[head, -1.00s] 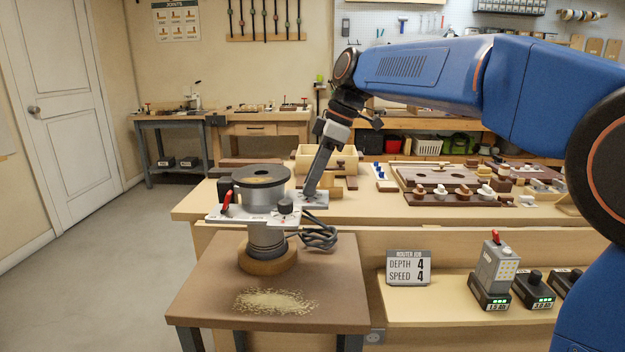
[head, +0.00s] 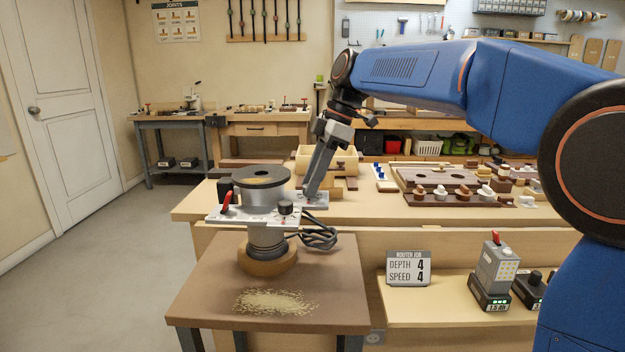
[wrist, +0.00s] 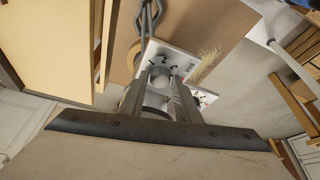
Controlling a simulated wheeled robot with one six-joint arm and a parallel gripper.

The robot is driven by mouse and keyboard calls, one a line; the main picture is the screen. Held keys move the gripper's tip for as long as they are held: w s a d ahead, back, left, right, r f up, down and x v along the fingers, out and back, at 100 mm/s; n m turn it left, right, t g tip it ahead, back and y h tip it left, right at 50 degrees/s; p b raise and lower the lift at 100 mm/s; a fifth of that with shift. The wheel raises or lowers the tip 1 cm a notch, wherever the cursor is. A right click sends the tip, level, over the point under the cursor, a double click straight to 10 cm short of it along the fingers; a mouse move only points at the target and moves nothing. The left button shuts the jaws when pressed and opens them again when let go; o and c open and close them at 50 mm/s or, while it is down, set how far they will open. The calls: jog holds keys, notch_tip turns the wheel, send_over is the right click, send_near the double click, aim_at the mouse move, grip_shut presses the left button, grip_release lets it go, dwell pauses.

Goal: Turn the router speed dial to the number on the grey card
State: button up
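The router (head: 262,210) stands upside down on the small brown table, with a light grey plate carrying a black knob (head: 285,208) and a red lever (head: 226,202). My gripper (head: 312,196) points down at the plate's right end. In the wrist view my gripper (wrist: 162,84) has its fingers on both sides of a grey dial (wrist: 160,74), seemingly closed on it. Printed numbers, including 2, show around this dial; its pointer is hidden. The grey card (head: 408,268) reads ROUTER JOB, DEPTH 4, SPEED 4.
A coiled cable (head: 320,236) hangs beside the router's right side. Sawdust (head: 275,301) lies on the table (head: 200,300). The bench behind (head: 400,222) holds a wooden box (head: 327,160) and several small parts.

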jog(key=shift+o, duration=0.8)
jog(key=v, duration=1.7)
jog(key=shift+d, duration=0.2)
jog(key=shift+r, duration=0.1)
jog(key=s+d+f+m+t+h, duration=0.1)
jog(key=s+d+f+m+t, duration=0.1)
jog(key=s+d+f+m, duration=0.4)
jog(key=s+d+f+m+t+h, duration=0.1)
jog(key=s+d+f+m, duration=0.6)
jog(key=s+f, duration=0.8)
jog(key=s+d+f+m+t+h, duration=0.2)
jog(key=s+d+f+m, duration=0.5)
jog(key=f, duration=0.9)
jog(key=s+d, duration=0.3)
jog(key=shift+s+f+t, duration=0.35)
jog(key=shift+s+t, duration=0.05)
